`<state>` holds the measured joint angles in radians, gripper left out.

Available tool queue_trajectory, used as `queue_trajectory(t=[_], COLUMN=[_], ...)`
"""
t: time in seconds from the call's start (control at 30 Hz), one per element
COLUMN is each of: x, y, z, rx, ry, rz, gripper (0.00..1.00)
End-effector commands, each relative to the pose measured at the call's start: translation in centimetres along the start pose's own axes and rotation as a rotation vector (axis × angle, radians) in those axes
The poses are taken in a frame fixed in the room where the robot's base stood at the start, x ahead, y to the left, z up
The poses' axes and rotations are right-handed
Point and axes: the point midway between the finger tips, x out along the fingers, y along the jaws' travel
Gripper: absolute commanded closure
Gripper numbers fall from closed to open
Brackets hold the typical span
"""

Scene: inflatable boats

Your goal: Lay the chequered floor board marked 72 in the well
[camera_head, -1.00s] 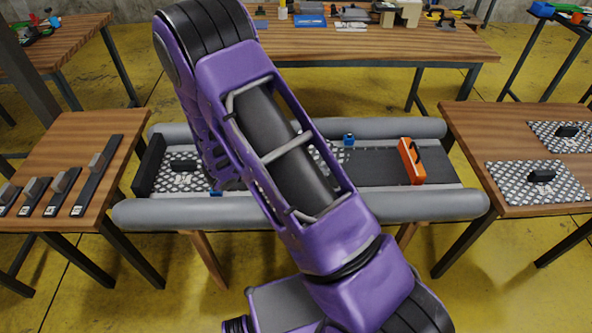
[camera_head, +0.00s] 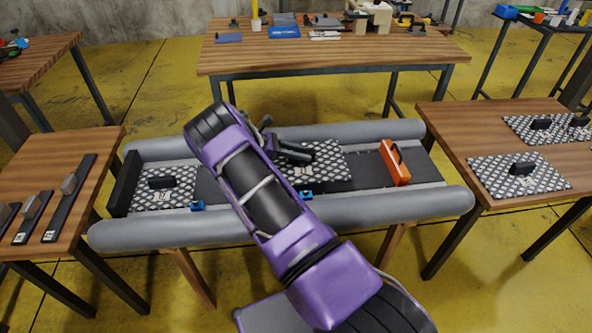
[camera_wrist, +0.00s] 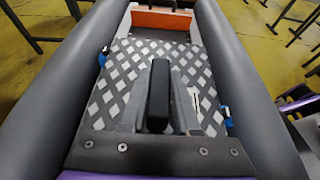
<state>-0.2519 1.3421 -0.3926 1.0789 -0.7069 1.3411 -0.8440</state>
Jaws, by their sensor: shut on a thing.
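My gripper (camera_head: 284,148) is shut on the black handle (camera_wrist: 158,90) of a chequered floor board (camera_head: 325,160). The board is over the middle of the well, between the boat's two grey tubes. In the wrist view the same board (camera_wrist: 120,75) lies lengthwise between the tubes; a white label shows at its right, too small to read. I cannot tell whether it touches the well floor (camera_head: 365,168). Another chequered board (camera_head: 170,197) with a black handle lies at the left end of the well. My arm hides the part between the boards.
An orange piece (camera_head: 394,163) stands across the right of the well. Blue clips (camera_head: 197,206) sit along the tubes (camera_head: 150,236). More chequered boards (camera_head: 520,180) lie on the right table. Dark strips with grey blocks (camera_head: 70,195) lie on the left table.

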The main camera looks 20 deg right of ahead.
Motion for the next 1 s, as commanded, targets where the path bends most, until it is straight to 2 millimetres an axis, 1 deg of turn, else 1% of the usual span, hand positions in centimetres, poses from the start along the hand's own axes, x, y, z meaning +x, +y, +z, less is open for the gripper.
queue_trajectory(t=[0.03, 0.27, 0.4, 0.47, 0.87, 0.9, 0.97, 1.0], x=[0.3, 1.0, 1.8, 2.0, 2.2, 2.2, 2.2, 2.2], y=[0.0, 0.1, 0.1, 0.0, 0.1, 0.0, 0.0, 0.0], z=[-0.7, -2.4, -4.2, -4.9, -5.4, -5.4, -5.3, -5.3], rx=[0.001, 0.001, 0.000, 0.000, 0.002, 0.001, 0.001, 0.001], ry=[-0.002, -0.002, -0.002, -0.002, -0.002, 0.000, 0.000, 0.000], rz=[0.001, 0.002, 0.002, 0.002, 0.003, 0.002, 0.002, 0.002], gripper=[1.00, 1.00, 1.00, 1.00, 1.00, 0.67, 0.56, 0.49])
